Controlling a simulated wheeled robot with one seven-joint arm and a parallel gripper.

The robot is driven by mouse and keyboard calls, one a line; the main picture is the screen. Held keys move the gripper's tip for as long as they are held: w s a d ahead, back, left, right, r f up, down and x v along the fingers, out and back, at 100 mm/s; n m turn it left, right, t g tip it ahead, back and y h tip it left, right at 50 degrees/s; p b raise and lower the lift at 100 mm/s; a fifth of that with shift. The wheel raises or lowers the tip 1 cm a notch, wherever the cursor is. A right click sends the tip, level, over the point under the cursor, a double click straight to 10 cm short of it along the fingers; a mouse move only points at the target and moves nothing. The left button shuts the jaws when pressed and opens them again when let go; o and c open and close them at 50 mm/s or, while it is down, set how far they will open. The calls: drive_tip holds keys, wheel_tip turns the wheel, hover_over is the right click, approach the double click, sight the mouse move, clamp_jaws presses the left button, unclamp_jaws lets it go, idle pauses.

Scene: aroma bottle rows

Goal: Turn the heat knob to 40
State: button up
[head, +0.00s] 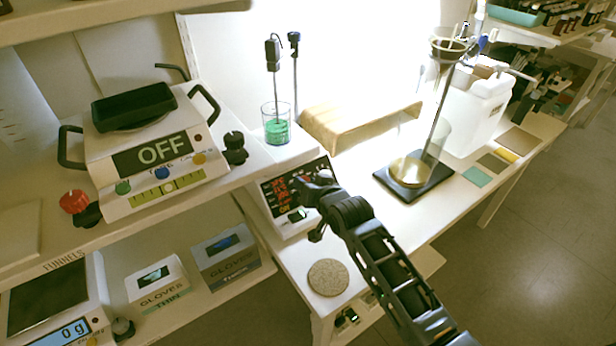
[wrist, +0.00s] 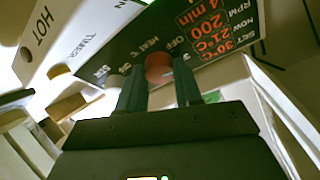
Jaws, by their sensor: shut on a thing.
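The heat knob (wrist: 159,67) is a round orange-red knob on the dark front panel of the hotplate stirrer, below the word HEAT, with OFF lettered beside it. My gripper (wrist: 162,84) is shut on this knob, one finger on each side. The panel's red display (wrist: 208,25) appears to read 30°C, 21°C, 200 and 4 min beside SET, NOW and RPM. In the head view, the stirrer (head: 298,192) sits on the white bench and my gripper (head: 306,190) is at its front panel. The knob is hidden there by my gripper.
A beaker of green liquid (head: 276,130) stands on the stirrer, with probes above it. A cork disc (head: 327,278) lies on the bench near my arm. A stand with glassware (head: 412,180) is to the right.

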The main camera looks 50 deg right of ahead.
drive_tip(key=m, duration=0.3)
drive_tip(key=shift+w+g+h, duration=0.1)
drive_tip(key=shift+g+h, duration=0.3)
drive_tip(key=m+b, duration=0.1)
drive_tip(key=m, duration=0.2)
drive_tip(key=shift+g, duration=0.3)
drive_tip(key=m+g, duration=0.1)
drive_tip(key=m, duration=0.1)
drive_tip(key=m+b, duration=0.1)
drive_tip(key=m, duration=0.2)
drive_tip(key=shift+w+a+r+g, duration=0.1)
drive_tip(key=shift+r+g, duration=0.05)
drive_tip(key=shift+g, duration=0.25)
drive_tip(key=shift+m, duration=0.5)
drive_tip(key=o, duration=1)
drive_tip(key=shift+o, duration=0.2)
